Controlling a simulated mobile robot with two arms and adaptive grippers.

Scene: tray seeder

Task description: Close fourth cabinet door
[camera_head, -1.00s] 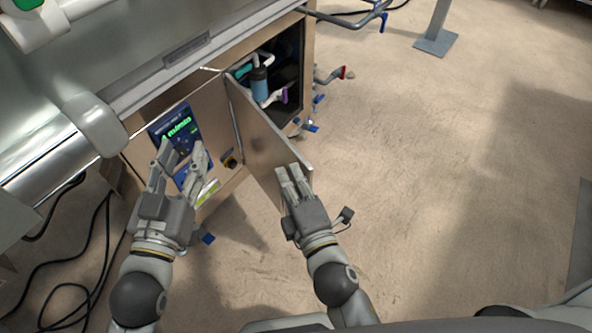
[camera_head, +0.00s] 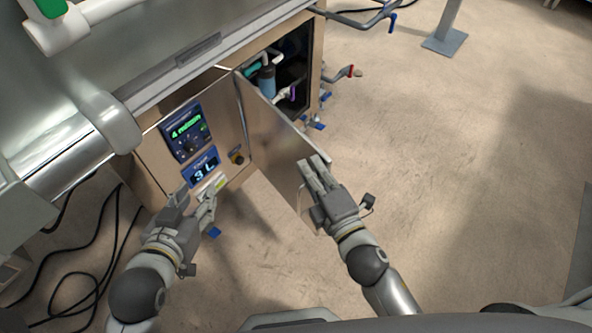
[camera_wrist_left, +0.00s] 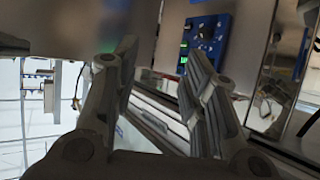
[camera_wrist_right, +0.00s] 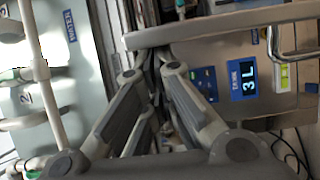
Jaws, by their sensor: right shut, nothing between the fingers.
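The open cabinet door (camera_head: 270,135) is a flat metal panel hinged at its left end. It stands swung out from the cabinet, with the dark opening (camera_head: 292,62) showing behind it. My right gripper (camera_head: 312,163) is shut and empty at the door's free end, overlapping it; I cannot tell whether they touch. A metal handle (camera_wrist_right: 290,42) shows near the door in the right wrist view. My left gripper (camera_head: 196,192) is open and empty in front of the closed panel with the blue displays (camera_head: 186,132). Its spread fingers (camera_wrist_left: 160,85) show in the left wrist view.
Inside the opening are a blue canister (camera_head: 267,82) and pipes. Pipes and valves with blue handles (camera_head: 316,124) stick out at the cabinet's right side. A large metal machine body (camera_head: 120,50) overhangs on the left. Black cables (camera_head: 85,265) lie on the floor. The floor at right is mostly clear.

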